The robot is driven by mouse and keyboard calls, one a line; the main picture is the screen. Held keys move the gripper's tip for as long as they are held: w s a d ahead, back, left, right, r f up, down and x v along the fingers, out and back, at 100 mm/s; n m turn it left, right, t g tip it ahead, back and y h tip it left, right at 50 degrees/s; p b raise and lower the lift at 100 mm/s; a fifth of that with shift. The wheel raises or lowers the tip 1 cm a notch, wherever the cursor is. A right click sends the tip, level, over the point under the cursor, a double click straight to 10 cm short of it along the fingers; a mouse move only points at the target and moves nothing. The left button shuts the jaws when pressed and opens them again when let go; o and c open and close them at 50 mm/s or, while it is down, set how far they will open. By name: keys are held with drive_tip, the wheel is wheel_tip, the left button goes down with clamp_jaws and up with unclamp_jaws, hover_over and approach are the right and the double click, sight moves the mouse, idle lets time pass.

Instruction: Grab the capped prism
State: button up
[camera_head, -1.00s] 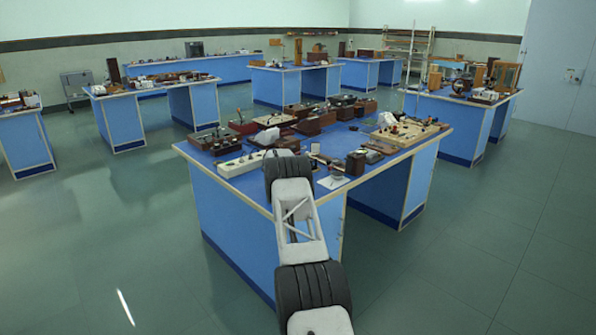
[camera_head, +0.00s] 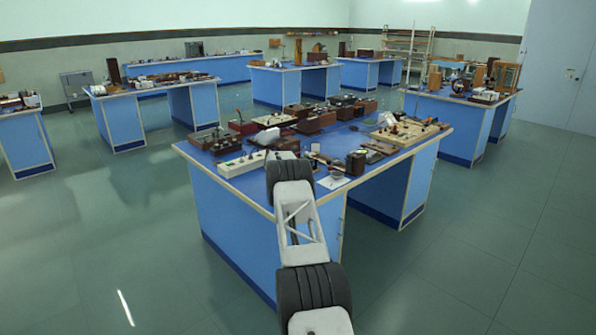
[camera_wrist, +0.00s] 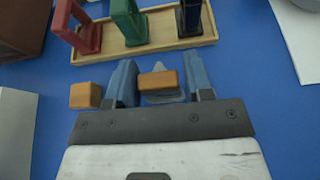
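In the wrist view an orange-brown block (camera_wrist: 158,80) sits on top of a pale grey, sloping-sided piece (camera_wrist: 164,96); together they look like the capped prism. It is between or just beyond the fingertips of my gripper (camera_wrist: 160,76). My gripper is open, one blue-grey finger on each side; whether either finger touches the prism I cannot tell. A second orange-brown block (camera_wrist: 86,95) lies just left of the left finger. In the head view my arm hides most of the gripper, and I cannot make out the prism.
A wooden tray (camera_wrist: 165,38) with red, green and dark blue upright frames lies just beyond the fingers. White sheets lie at both sides on the blue bench top (camera_wrist: 244,75). In the head view the bench (camera_head: 250,235) carries many instruments and boxes.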

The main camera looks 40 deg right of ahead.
drive_tip(key=c, duration=0.6)
drive_tip(key=shift+o, duration=0.2)
drive_tip(key=shift+r, duration=0.15)
drive_tip(key=shift+r, duration=1.65)
drive_tip(key=shift+s+a+r, duration=0.25)
drive_tip(key=shift+s+a, duration=1.4)
drive_tip(key=shift+s, duration=0.45)
drive_tip(key=shift+s+a+r, duration=0.25)
drive_tip(key=shift+s+a, duration=1.45)
drive_tip(key=shift+s, duration=0.35)
drive_tip(key=shift+s+a+r, duration=0.25)
drive_tip(key=shift+s+a, duration=1.4)
drive_tip(key=shift+s, duration=0.45)
